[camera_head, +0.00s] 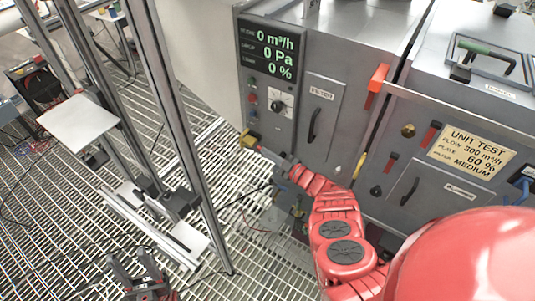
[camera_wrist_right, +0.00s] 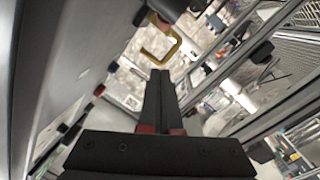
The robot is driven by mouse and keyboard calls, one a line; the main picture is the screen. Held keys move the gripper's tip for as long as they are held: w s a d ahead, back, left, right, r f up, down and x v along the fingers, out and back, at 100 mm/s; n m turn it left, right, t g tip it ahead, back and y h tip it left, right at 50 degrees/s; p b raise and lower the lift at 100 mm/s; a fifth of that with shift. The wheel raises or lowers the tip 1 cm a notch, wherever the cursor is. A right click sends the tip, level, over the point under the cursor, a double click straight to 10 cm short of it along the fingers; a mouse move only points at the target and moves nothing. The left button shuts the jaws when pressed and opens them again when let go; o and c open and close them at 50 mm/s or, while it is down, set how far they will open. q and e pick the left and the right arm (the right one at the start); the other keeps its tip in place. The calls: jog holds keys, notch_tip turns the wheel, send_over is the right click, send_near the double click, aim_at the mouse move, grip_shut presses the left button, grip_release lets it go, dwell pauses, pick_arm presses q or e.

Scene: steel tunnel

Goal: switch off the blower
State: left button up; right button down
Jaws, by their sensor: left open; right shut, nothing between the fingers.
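The blower unit is a grey steel cabinet (camera_head: 335,62). Its dark display (camera_head: 270,50) reads 0 m³/h, 0 Pa and 0 %. Below it are a column of small buttons (camera_head: 251,96) and a rotary knob (camera_head: 281,103) on a light plate. A yellow part (camera_head: 248,138) sits low at the panel's left edge; in the wrist view a yellow bracket (camera_wrist_right: 160,40) shows just beyond my fingertips. My right gripper (camera_head: 262,152) is shut and empty close to this yellow part; contact cannot be told. It also shows in the wrist view (camera_wrist_right: 160,75). My left gripper (camera_head: 137,264) is open, low over the grating.
A second cabinet to the right bears a sign (camera_head: 471,151) reading UNIT TEST, flow 300 m³/h, plate 60 %, filter medium. A red handle (camera_head: 377,80) sticks out between them. Metal posts (camera_head: 180,120) stand to the left. The grated floor (camera_head: 60,205) holds loose cables.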

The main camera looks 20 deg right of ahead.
jog(key=w+f+b, duration=0.1)
jog(key=b, duration=0.1)
jog(key=w+d+f+b, duration=0.1)
jog(key=f+b, duration=0.1)
jog(key=shift+w+f+b, duration=0.15)
jog(key=shift+w+b, duration=0.2)
jog(key=shift+w, duration=0.05)
